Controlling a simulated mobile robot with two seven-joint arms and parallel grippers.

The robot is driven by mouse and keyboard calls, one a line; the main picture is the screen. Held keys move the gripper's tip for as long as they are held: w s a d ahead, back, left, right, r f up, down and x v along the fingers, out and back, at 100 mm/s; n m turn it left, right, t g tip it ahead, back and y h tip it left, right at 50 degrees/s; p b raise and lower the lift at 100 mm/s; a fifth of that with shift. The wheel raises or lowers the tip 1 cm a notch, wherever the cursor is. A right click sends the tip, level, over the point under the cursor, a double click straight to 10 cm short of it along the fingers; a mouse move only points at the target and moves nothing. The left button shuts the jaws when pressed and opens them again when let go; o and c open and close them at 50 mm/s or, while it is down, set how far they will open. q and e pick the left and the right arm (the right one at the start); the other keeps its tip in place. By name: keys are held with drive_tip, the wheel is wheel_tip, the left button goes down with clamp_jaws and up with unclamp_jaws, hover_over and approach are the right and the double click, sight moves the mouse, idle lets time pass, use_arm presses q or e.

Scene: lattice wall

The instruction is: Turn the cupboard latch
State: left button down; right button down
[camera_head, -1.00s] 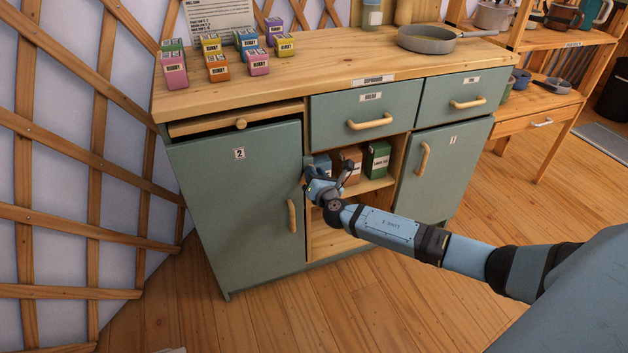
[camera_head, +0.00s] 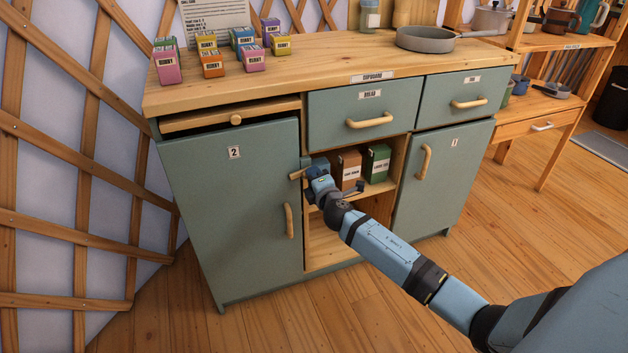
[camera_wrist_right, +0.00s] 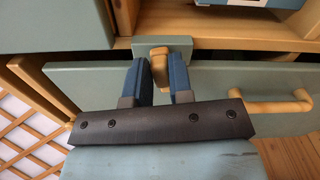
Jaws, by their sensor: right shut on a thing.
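The cupboard (camera_head: 230,240) has a green door labelled 2 at its left, closed or nearly so. A small wooden latch (camera_head: 296,174) on a green plate sits at that door's upper right edge. In the head view its wooden end points left, across the door edge. My right gripper (camera_head: 309,172) is at the latch. In the right wrist view, its two blue fingers are shut on the wooden latch (camera_wrist_right: 160,68), with the green plate (camera_wrist_right: 150,43) just behind it. The fingers and wrist partly hide the latch in the head view. My left gripper is not in view.
Door 2 has a wooden handle (camera_head: 289,221) below the latch. A slightly open drawer (camera_head: 235,118) is above it. Boxes (camera_head: 345,167) stand on the open shelf right of the gripper. Small boxes and a pan (camera_head: 426,39) are on top. The floor in front is clear.

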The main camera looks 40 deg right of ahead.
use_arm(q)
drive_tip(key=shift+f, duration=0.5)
use_arm(e)
drive_tip(key=shift+f+m, duration=0.15)
drive_tip(key=shift+m, duration=0.85)
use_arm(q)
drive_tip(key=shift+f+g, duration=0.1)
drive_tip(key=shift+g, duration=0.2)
use_arm(e)
drive_tip(key=c, duration=1)
unclamp_jaws()
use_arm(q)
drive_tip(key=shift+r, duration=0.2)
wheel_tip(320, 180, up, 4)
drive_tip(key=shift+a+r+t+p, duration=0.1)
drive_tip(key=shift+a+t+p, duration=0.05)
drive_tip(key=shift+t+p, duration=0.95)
use_arm(e)
drive_tip(key=v, duration=1.4)
